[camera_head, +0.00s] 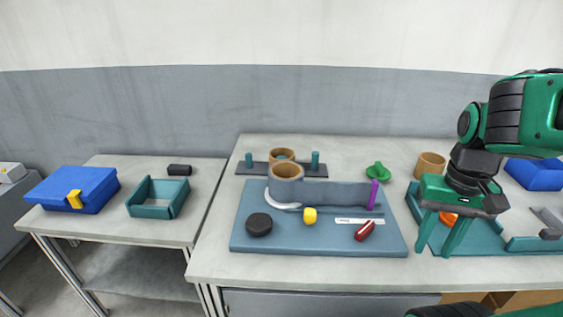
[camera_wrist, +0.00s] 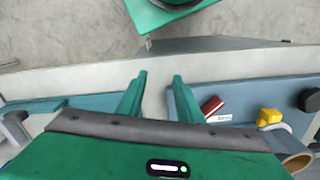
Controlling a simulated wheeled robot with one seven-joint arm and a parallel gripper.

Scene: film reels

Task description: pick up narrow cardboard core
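Several tan cardboard rings show in the head view. One ring (camera_head: 283,154) is at the back, at the teal-pegged rack (camera_head: 256,169). Another ring (camera_head: 287,172) stands in front of it, with a grey strip wrapped around it. A third ring (camera_head: 430,165) stands alone at the back right, left of my arm. I cannot tell for sure which is the narrow core. A tan ring (camera_wrist: 297,164) also shows at the lower right of the wrist view. My gripper (camera_head: 438,245) is open and empty, pointing down over the right tray; its fingers also show in the wrist view (camera_wrist: 158,98).
A blue mat (camera_head: 243,232) holds a black disc (camera_head: 259,225), a yellow block (camera_head: 310,215), a red item (camera_head: 365,231) and an upright purple piece (camera_head: 373,194). A teal tray (camera_head: 487,237) with an orange item (camera_head: 449,218) lies at right. A green item (camera_head: 377,171) lies behind.

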